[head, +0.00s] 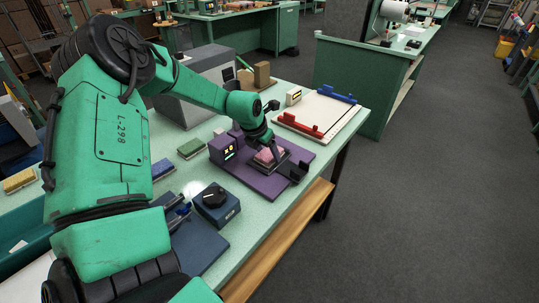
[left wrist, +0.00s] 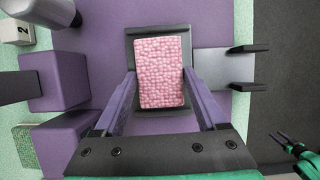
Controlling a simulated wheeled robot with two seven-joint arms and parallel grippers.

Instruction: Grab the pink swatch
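The pink swatch (head: 266,157) lies on a dark square plate on the purple fixture (head: 262,183). In the left wrist view the pink swatch (left wrist: 161,70) is a woven pink rectangle near the middle, on the dark plate (left wrist: 192,112). My left gripper (head: 272,148) is right over it, pointing down. Its fingers (left wrist: 160,75) are apart, one on each side of the swatch; I cannot tell if they touch it. My right gripper (left wrist: 282,138) shows small at the lower right of the left wrist view, away from the fixture, with its two fingers apart.
A blue box with a black knob (head: 215,203) stands in front of the fixture. Green (head: 190,148), blue (head: 163,168) and yellow (head: 20,180) swatches lie to the left. A white board (head: 325,114) with red and blue bars lies behind. Grey floor is clear at right.

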